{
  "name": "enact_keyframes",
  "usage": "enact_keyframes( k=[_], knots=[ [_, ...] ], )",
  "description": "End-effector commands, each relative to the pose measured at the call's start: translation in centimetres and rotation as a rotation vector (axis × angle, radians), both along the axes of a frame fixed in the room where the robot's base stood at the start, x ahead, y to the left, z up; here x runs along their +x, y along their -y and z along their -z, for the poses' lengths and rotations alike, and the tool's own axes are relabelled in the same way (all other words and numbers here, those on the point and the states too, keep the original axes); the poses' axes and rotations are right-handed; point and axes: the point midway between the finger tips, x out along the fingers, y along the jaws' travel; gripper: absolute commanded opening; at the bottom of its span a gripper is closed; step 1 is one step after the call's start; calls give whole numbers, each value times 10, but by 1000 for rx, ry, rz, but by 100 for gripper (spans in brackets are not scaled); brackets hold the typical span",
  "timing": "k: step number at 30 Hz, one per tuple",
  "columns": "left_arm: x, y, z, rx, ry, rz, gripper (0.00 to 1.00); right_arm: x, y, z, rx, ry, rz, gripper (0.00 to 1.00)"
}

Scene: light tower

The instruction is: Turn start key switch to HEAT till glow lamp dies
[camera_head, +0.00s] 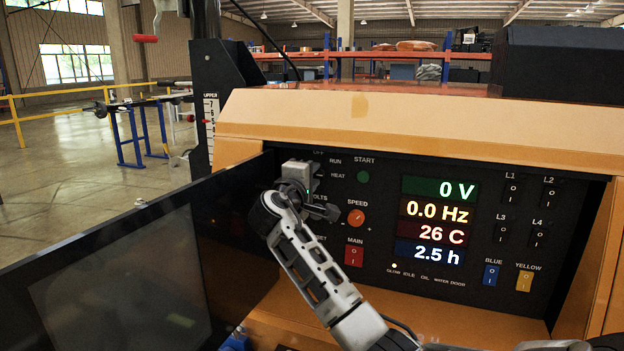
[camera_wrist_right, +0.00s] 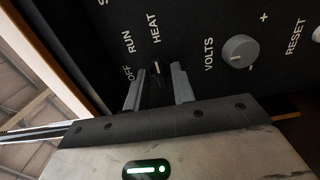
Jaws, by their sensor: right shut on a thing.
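The start key switch (camera_wrist_right: 157,70) is a small dark knob with a white mark, by the labels OFF, RUN and HEAT. The mark appears to point toward HEAT (camera_wrist_right: 154,28). My right gripper (camera_wrist_right: 158,88) has one finger on each side of the knob and is shut on it. In the head view my right gripper (camera_head: 297,180) is at the panel's upper left and hides the switch. The glow lamp (camera_head: 394,266) is lit white above its GLOW label. My left gripper is not in view.
The control panel (camera_head: 385,215) also carries a green START button (camera_head: 363,177), an orange SPEED knob (camera_head: 356,218), a red MAIN switch (camera_head: 354,256) and lit displays (camera_head: 437,222). A dark open door (camera_head: 115,270) stands left of my right arm. A VOLTS knob (camera_wrist_right: 239,51) is beside the gripper.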

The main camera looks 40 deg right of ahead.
Motion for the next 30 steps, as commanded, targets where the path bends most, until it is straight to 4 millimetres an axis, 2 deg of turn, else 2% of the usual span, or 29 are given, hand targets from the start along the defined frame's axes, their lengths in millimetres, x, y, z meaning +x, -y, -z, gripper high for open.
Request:
enact_keyframes(
  k=[6,7,15,19,23,30],
  knots=[
    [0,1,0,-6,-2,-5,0,0,-1,2,4,-2,0,2],
    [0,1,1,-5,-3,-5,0,0,-1,2,4,-2,0,31],
    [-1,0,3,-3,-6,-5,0,0,-1,1,1,-2,0,31],
    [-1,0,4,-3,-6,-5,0,-3,-8,1,2,-1,-2,31],
    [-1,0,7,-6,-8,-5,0,-13,-27,2,3,2,-4,31],
    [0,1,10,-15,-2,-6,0,-40,-80,3,6,0,-5,31]
  ],
)
